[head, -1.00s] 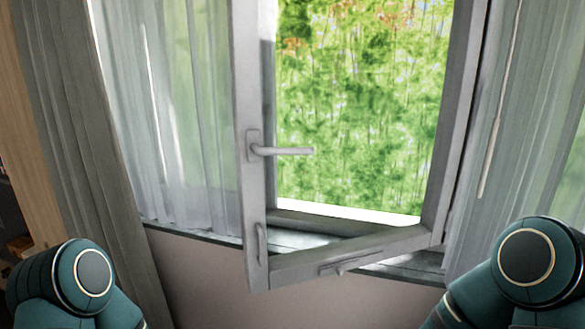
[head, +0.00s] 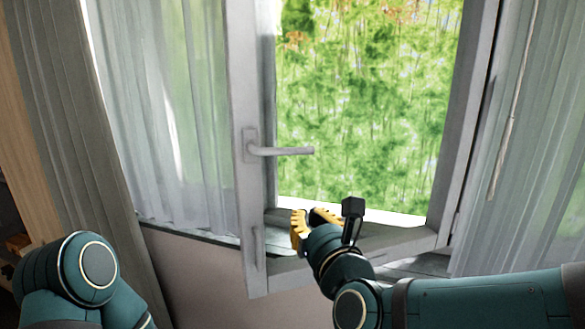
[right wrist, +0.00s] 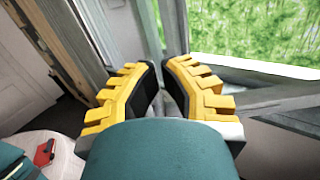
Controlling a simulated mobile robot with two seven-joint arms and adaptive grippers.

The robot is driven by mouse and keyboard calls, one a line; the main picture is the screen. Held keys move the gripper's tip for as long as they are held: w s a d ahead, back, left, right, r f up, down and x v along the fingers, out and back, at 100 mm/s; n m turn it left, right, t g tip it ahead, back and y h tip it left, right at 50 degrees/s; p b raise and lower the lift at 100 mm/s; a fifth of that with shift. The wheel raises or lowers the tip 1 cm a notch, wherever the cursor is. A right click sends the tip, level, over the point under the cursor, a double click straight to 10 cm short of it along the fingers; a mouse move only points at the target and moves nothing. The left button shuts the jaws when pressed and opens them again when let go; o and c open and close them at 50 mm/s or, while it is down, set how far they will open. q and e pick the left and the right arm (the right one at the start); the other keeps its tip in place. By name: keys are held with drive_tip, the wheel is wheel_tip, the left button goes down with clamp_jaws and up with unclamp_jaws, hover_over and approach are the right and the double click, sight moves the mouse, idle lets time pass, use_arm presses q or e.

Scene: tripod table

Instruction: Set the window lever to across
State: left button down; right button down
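The window lever (head: 280,151) is a grey handle on the left upright of the window sash (head: 252,215). In the head view its grip points right from its mounting plate, nearly level. My right gripper (head: 313,218) has yellow fingers and is below the lever, apart from it, in front of the lower sash. In the right wrist view its fingers (right wrist: 161,68) have a gap between them, and I make out nothing held. I cannot make out the lever there. My left gripper is out of view; only part of that arm shows at lower left.
The sash stands swung inward from the window frame (head: 472,130). Pale curtains (head: 165,120) hang on both sides, with a darker curtain (head: 75,150) at far left. A ledge (head: 205,236) runs below the window. The space directly around the lever is clear.

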drive_tip(key=w+a+r+p, duration=0.1)
drive_tip(key=w+a+r, duration=0.2)
drive_tip(key=w, duration=0.7)
drive_tip(key=shift+w+r+p, duration=0.15)
drive_tip(key=shift+r+p, duration=0.2)
drive_tip(key=shift+r, duration=0.6)
drive_tip(key=shift+r, duration=0.1)
drive_tip(key=shift+w+d+r+n+b, duration=0.1)
drive_tip(key=shift+r+n+b, duration=0.35)
drive_tip(key=shift+r, duration=0.3)
